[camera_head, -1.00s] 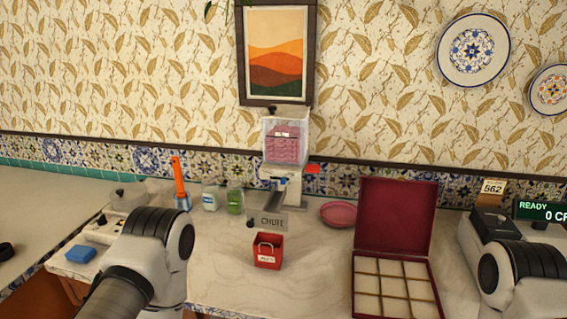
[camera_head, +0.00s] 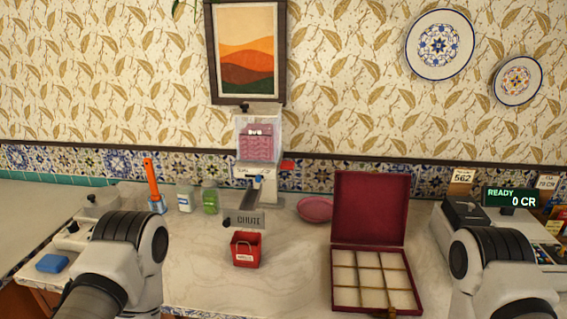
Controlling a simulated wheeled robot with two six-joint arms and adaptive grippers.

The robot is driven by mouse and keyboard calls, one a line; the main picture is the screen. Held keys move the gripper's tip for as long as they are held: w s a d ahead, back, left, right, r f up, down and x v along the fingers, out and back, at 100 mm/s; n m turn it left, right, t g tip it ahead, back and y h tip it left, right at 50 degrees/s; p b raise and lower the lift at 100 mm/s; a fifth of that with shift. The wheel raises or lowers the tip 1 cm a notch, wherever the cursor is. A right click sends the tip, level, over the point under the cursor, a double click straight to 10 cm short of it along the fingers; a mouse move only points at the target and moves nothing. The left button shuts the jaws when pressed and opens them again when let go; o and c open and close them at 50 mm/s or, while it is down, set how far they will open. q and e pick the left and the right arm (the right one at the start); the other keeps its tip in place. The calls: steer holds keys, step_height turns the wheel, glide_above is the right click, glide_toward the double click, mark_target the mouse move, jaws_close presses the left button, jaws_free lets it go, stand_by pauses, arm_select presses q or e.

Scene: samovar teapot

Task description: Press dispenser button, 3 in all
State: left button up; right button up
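The dispenser stands at the back of the counter, below the framed picture. It has a clear hopper (camera_head: 259,128) with a pink, woven-looking item inside and a white body (camera_head: 268,185). A small red part (camera_head: 287,166) sticks out at its right side; I cannot tell whether it is the button. A grey plate marked CHUTE (camera_head: 246,219) is at its front. A red bag-like container (camera_head: 246,250) with a handle and a white label stands below the chute. Parts of both my arms show at the lower left and lower right, but neither gripper is in view.
An open dark red box (camera_head: 371,208) with a divided tray lies right of the bag. A pink dish (camera_head: 315,209), two jars (camera_head: 210,197), an orange-handled tool (camera_head: 153,187) and a blue block (camera_head: 52,263) are around. A register display (camera_head: 513,198) reads READY, 0 CR. Counter around the bag is clear.

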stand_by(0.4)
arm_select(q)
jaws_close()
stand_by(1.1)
